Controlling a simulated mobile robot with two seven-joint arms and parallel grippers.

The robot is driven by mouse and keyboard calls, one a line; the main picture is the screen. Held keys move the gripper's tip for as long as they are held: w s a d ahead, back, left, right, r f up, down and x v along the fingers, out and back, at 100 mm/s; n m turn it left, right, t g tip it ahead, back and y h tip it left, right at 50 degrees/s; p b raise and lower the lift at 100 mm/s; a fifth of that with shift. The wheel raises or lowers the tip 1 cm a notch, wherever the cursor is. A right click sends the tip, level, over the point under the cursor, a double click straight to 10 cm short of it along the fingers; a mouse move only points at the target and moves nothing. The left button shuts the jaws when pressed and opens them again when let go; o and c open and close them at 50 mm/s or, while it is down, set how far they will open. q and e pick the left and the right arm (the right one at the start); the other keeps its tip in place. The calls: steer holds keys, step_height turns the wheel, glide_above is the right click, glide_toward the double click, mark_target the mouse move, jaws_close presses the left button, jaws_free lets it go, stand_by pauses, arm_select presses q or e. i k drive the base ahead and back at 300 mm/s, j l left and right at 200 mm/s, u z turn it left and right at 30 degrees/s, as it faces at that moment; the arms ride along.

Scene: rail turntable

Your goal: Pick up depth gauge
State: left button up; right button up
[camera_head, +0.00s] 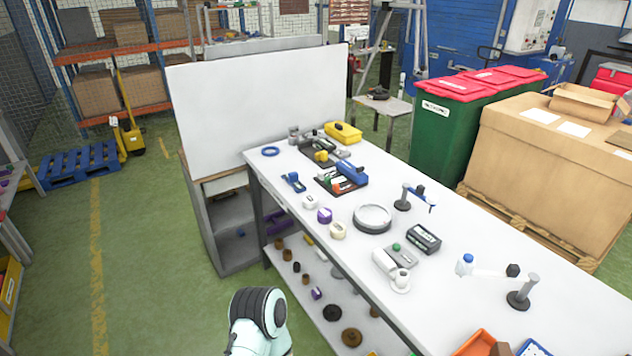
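The white workbench (455,249) holds several measuring tools, and I cannot tell for certain which is the depth gauge. A small blue tool with a grey part (293,182) lies near the left edge of the bench. A dark stand with a blue-tipped arm (403,200) is nearer the middle. Another stand with a white arm (519,298) is at the right. A mint and black link of my own arm shows at the bottom, left of the bench. Neither of my grippers is in view.
A round grey dish (372,217), a blue ring (270,151), a yellow case (343,133) and an orange bin (479,344) share the bench. A white panel (258,103) stands behind its left end. Green floor (150,250) is open at the left.

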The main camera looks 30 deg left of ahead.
mark_target(291, 179)
steer(key=i+j+z, duration=0.1)
steer(key=j+z, duration=1.1)
steer(key=j, duration=1.2)
steer(key=k+j+z, duration=0.1)
steer(key=j, duration=0.4)
steer(key=k+j, duration=0.1)
steer(key=j, duration=0.45)
steer(key=k+j, duration=0.1)
steer(key=j, duration=0.45)
steer(key=z, duration=0.05)
